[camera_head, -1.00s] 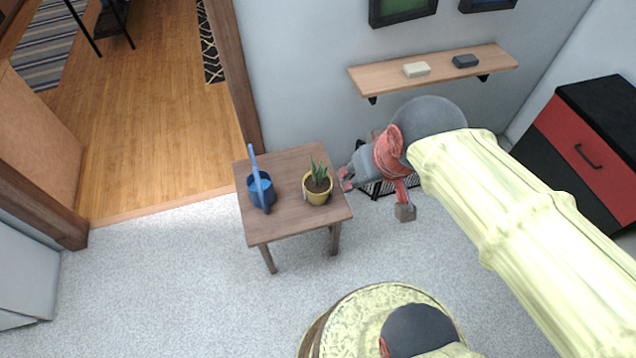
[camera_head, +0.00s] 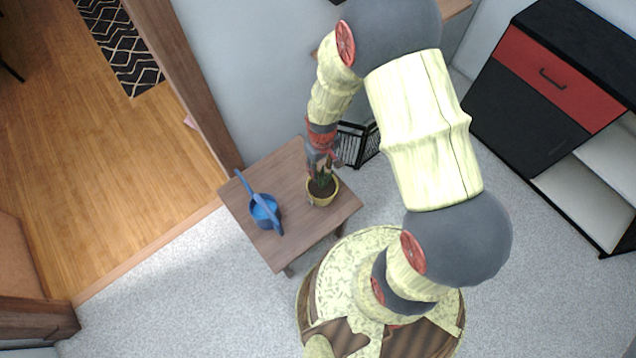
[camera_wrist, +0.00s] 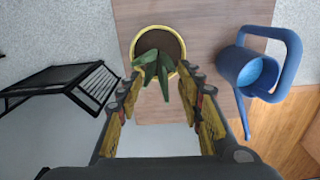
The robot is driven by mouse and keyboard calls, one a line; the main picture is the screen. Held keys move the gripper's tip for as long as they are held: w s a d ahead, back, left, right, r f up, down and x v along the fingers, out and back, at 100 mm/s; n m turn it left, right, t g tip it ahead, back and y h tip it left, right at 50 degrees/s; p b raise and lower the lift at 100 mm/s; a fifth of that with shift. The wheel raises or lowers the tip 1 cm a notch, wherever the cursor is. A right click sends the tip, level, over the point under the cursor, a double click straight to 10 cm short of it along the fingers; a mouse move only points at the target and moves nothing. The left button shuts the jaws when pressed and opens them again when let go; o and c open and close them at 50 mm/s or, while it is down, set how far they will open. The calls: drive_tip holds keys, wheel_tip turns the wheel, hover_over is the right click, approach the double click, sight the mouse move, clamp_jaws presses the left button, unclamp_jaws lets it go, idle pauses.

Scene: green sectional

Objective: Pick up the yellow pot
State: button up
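The yellow pot (camera_head: 322,196) holds dark soil and a green plant and stands upright on the small wooden table (camera_head: 262,182). In the wrist view the pot (camera_wrist: 176,34) is at the top middle, beyond the fingertips, with green leaves reaching toward them. My gripper (camera_head: 320,168) is just above the plant in the head view. In the wrist view my gripper (camera_wrist: 160,92) is open, its two fingers apart with the leaf tips near the gap. The fingers do not touch the pot's rim.
A blue watering can (camera_head: 265,210) stands left of the pot on the table; it also shows in the wrist view (camera_wrist: 258,72). A black wire rack (camera_head: 357,143) is behind the table. A black and red cabinet (camera_head: 550,80) stands at the right.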

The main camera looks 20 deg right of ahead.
sight(322, 178)
drive_tip(key=f+b, duration=0.1)
drive_tip(key=f, duration=0.1)
drive_tip(key=f+b, duration=0.1)
drive_tip(key=f, duration=0.2)
drive_tip(key=f+b, duration=0.1)
drive_tip(key=f, duration=0.1)
drive_tip(key=shift+d+f, duration=0.25)
drive_tip(key=shift+f, duration=0.1)
drive_tip(key=c, duration=0.4)
clamp_jaws()
drive_tip(key=shift+r, duration=0.1)
idle(0.5)
